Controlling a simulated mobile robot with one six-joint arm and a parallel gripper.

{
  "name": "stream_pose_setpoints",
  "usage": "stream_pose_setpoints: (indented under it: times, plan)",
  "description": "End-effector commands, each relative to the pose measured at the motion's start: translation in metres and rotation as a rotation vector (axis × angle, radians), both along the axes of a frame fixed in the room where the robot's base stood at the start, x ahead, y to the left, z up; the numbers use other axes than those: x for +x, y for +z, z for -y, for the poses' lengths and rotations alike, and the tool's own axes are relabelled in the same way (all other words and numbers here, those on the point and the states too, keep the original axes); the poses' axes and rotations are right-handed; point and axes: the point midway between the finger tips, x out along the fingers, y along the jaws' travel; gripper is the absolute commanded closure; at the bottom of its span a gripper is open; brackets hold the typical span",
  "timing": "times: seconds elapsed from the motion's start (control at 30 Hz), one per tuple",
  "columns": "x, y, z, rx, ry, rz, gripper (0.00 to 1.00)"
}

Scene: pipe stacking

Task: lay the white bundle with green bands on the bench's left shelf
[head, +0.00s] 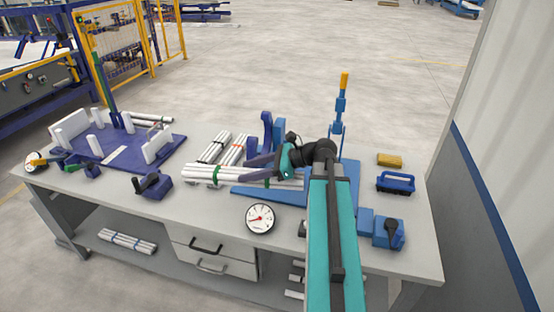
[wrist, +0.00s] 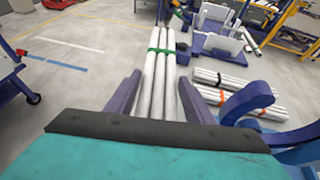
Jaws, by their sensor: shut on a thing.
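The white bundle with green bands (head: 203,174) lies lengthwise left to right over the middle of the bench in the head view. In the wrist view the bundle (wrist: 160,72) runs straight ahead between the fingers, with a green band near its far part. My gripper (head: 257,167) is shut on the bundle near its right part; the fingers sit on either side of it. I cannot tell its exact height above the bench top. The bench's left shelf (head: 165,262) is low, under the bench top and left of the drawers. A bundle with blue bands (head: 127,241) lies on it.
Bundles with black bands (head: 213,148) and orange bands (head: 236,150) lie behind mine. A purple fixture (head: 120,147) with white uprights stands at the left. A dark blue clamp (head: 152,186) and a round gauge (head: 260,218) stand near the front edge. Drawers (head: 212,258) bound the shelf.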

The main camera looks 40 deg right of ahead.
Motion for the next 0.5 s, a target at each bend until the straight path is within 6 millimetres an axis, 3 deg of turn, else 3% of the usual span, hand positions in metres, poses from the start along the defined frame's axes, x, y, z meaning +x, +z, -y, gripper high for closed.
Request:
stream_pose_setpoints:
  times: [0.1, 0.5]
  plan:
    - [0.008, -0.006, -0.039, 0.001, 0.023, 0.002, 0.85]
    - [0.035, -0.026, -0.145, 0.002, 0.082, 0.001, 0.85]
